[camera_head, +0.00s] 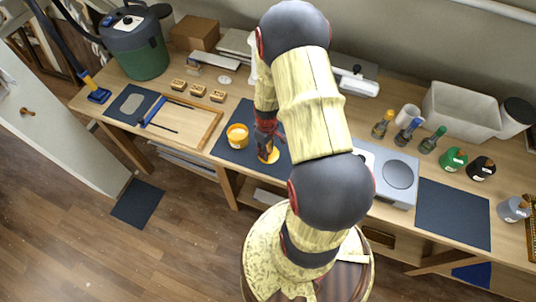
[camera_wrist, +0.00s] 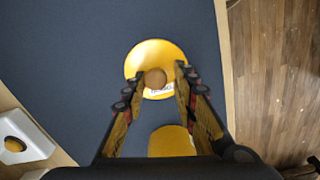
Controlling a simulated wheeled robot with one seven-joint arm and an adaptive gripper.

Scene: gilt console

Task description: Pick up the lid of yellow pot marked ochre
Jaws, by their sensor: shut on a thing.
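The yellow lid (camera_wrist: 143,54) has a round brown knob (camera_wrist: 155,78) and a small white label, too blurred to read surely. My gripper (camera_wrist: 161,76) is shut on the knob, one finger on each side. In the head view the lid (camera_head: 271,158) shows under my gripper (camera_head: 267,147), at the front of the dark mat. I cannot tell whether it touches the mat. The yellow pot (camera_head: 237,139) stands on the mat to the left of the lid. In the wrist view a yellow shape, likely this pot (camera_wrist: 171,143), is partly hidden by my gripper.
The dark mat (camera_head: 229,154) lies on the wooden bench. A wooden frame (camera_head: 207,130) is to its left, and several small wooden blocks (camera_head: 197,91) lie behind that. A grey hotplate (camera_head: 394,178) and bottles (camera_head: 407,132) are to the right. The bench's front edge is close.

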